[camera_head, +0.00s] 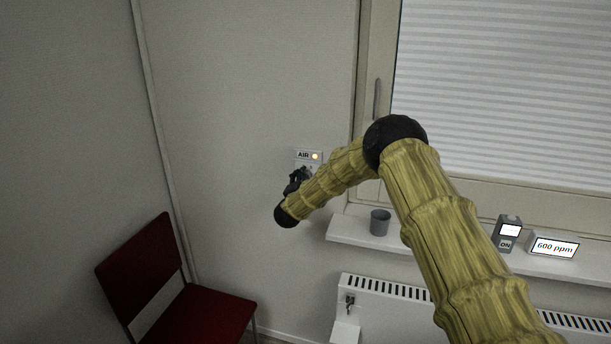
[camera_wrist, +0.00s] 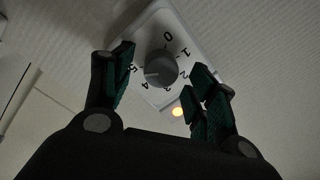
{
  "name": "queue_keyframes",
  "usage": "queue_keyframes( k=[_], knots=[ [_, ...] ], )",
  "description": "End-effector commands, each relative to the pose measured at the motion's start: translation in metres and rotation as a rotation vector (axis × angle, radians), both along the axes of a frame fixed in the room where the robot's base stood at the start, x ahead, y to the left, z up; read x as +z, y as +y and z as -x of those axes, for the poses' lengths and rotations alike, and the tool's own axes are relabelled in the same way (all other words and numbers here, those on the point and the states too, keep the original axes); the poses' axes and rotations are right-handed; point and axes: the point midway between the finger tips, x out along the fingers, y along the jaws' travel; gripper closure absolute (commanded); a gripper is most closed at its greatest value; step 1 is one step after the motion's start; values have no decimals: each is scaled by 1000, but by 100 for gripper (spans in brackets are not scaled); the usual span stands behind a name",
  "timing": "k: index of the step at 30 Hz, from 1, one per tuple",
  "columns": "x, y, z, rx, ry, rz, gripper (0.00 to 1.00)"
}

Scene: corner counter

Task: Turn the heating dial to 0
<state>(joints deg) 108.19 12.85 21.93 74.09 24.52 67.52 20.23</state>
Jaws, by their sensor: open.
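In the wrist view a round grey dial (camera_wrist: 161,68) sits on a white plate (camera_wrist: 150,22) with the digits 0 to 5 around it. A pale mark on the dial points left, near 4 and 5. My gripper (camera_wrist: 166,66) is open, its green-padded fingers on either side of the dial; I cannot tell whether they touch it. In the head view my gripper (camera_head: 298,181) is at the wall plate (camera_head: 301,155), labelled AIR, and hides its dial. No label reading heating shows on this plate.
A radiator (camera_head: 385,295) with a small dark fitting (camera_head: 350,302) is under the sill (camera_head: 350,232). The sill bears a grey cup (camera_head: 380,222), a grey device (camera_head: 507,232) and a 600 ppm display (camera_head: 555,246). A red chair (camera_head: 140,262) stands left.

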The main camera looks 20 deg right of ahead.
Motion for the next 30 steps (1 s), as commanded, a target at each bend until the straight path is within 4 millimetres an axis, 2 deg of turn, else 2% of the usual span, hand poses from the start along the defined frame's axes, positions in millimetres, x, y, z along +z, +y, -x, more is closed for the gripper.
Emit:
queue_keyframes(
  k=[6, 16, 17, 24, 30],
  knots=[
    [0, -7, -12, 0, 0, 1, 42],
    [0, -8, -14, 1, 0, 1, 42],
    [0, -8, -14, 1, 0, 1, 46],
    [0, -8, -14, 0, 0, 1, 88],
    [-1, -8, -14, 0, 4, 8, 88]
  ],
)
